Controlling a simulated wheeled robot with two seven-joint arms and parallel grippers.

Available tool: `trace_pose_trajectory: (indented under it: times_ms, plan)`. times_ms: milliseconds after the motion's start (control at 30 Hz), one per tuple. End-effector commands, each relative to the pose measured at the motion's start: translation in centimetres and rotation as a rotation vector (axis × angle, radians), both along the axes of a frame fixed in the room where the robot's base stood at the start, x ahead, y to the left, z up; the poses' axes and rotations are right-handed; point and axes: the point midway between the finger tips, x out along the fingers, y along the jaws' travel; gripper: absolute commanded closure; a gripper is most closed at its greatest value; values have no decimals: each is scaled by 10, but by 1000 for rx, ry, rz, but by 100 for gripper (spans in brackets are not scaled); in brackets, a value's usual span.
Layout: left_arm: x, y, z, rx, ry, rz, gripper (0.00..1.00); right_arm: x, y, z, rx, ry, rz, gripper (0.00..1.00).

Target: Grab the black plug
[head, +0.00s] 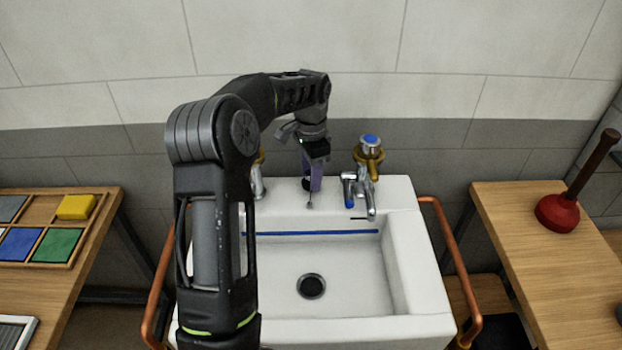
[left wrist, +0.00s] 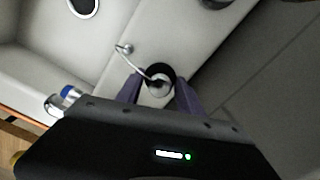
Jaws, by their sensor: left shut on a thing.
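The black plug (left wrist: 167,71) shows in the left wrist view as a dark round piece with a pale centre, between my purple fingers. A thin chain runs from it to a small metal fixing (left wrist: 124,48) on the sink's back ledge. My left gripper (head: 311,188) reaches down over the back ledge of the white sink (head: 400,200), between the two taps, and is shut on the plug. In the head view the plug is mostly hidden by the fingers. The drain hole (head: 311,286) in the basin is open and dark. My right gripper is out of view.
A blue-marked tap (head: 360,185) stands just right of my gripper; another tap (head: 258,185) is partly behind my arm. Copper pipes (head: 450,250) flank the sink. A red plunger (head: 558,212) stands on the right table; a tray with coloured blocks (head: 70,205) sits on the left one.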

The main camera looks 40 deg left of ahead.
Motion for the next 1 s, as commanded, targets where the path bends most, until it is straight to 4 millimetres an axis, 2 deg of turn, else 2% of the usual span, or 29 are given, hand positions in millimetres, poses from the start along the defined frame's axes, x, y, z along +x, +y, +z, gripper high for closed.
trace_pose_trajectory:
  times_ms: [300,467,600,1000]
  plan:
    - [1,1,60,2,-5,0,96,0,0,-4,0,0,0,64]
    - [1,0,82,2,-3,-1,96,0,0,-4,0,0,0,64]
    - [0,0,88,0,-1,-1,96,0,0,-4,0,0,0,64]
    - [0,0,88,1,0,0,96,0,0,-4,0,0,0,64]
